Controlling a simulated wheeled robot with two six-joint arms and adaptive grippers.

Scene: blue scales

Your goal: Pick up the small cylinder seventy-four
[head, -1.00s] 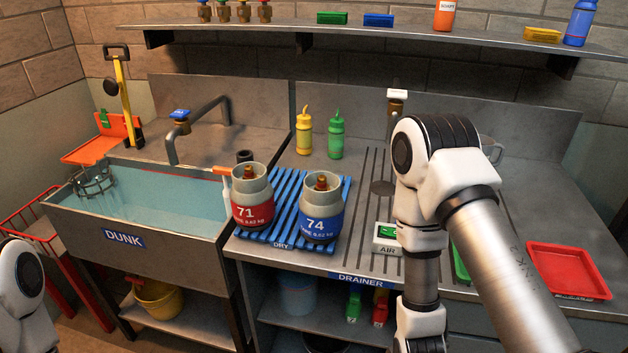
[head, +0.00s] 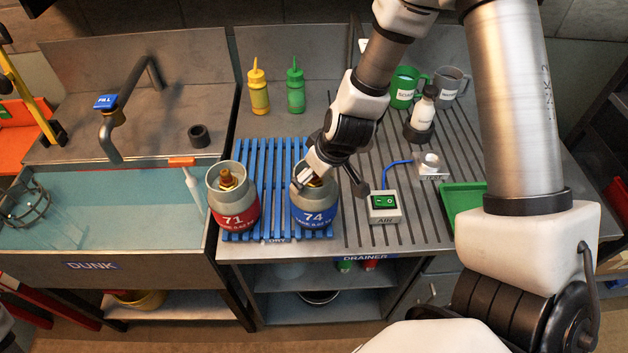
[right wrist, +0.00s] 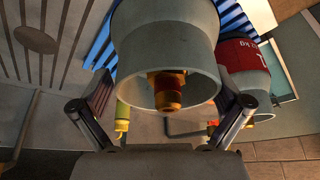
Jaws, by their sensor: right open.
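The small cylinder 74 (head: 317,221), grey with a blue band, stands upright on the blue slatted DRY mat (head: 266,160). My right gripper (head: 308,174) is at its top collar, partly covering it. In the right wrist view, the grey collar (right wrist: 139,58) with its brass valve (right wrist: 166,92) lies between the two spread fingers of my right gripper (right wrist: 162,105). The gripper is open; I cannot tell whether a finger touches the collar. My left gripper is not in view.
The red-banded cylinder 71 (head: 234,198) stands close on the left on the same mat. The green AIR switch box (head: 384,207) is close on the right. The DUNK sink (head: 105,264) lies further left. Yellow (head: 258,92) and green (head: 296,90) bottles stand behind.

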